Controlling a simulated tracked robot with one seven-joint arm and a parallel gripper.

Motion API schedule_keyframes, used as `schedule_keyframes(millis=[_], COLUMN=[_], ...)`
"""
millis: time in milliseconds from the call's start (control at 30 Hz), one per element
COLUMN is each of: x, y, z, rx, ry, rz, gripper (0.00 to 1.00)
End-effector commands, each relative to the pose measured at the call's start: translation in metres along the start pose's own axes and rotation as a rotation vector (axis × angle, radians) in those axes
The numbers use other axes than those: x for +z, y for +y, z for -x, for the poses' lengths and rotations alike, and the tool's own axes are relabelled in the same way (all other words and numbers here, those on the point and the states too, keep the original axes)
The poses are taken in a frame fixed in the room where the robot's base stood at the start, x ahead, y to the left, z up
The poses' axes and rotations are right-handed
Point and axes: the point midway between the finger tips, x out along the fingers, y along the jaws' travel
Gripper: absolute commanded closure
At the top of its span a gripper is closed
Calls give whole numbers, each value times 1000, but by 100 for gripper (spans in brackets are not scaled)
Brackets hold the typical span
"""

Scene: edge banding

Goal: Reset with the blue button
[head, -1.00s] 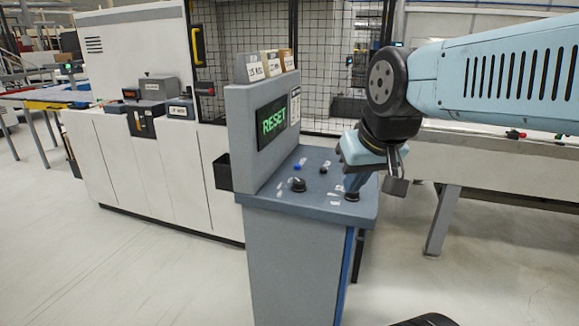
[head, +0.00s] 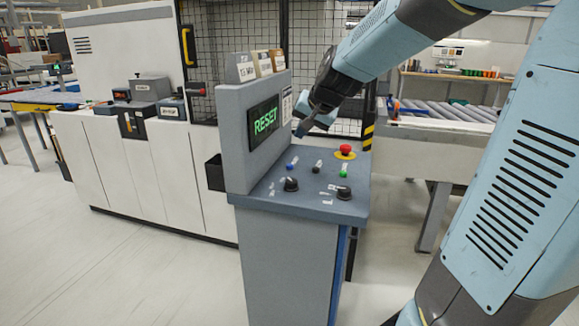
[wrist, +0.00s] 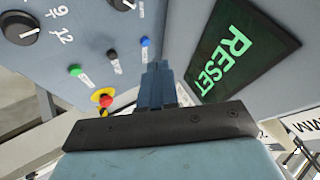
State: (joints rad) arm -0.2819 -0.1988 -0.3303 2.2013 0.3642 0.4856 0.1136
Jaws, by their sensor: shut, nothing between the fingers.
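The blue button (head: 290,167) sits on the console's sloped top, left of a black button, in the head view. In the wrist view the blue button (wrist: 145,42) shows just beyond my gripper's fingertips. My gripper (head: 302,131) is above the back part of the console, in front of the screen side, and apart from the blue button. In the wrist view my gripper (wrist: 156,68) has its fingers together with nothing between them. The screen (head: 264,122) reads RESET in green; it also shows in the wrist view (wrist: 235,48).
The console (head: 290,205) also carries a green button (head: 343,171), a black button (head: 317,167), two black knobs (head: 291,184) and a red emergency stop (head: 346,150) on yellow. Card boxes (head: 262,64) stand on the screen housing. A roller conveyor (head: 440,118) is behind at right.

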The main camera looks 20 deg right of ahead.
Motion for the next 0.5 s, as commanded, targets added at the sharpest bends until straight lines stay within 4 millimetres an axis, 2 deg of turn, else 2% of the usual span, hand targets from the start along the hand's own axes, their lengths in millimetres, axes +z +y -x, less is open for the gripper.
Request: schedule_keyframes(millis=[33, 300, 500], x=[-8, -54, -78], y=[-2, -8, -10], z=[-13, -69, -102], rx=[4, 24, 44], ry=[8, 85, 142], rz=[-20, -133, -190], gripper=[100, 100, 100])
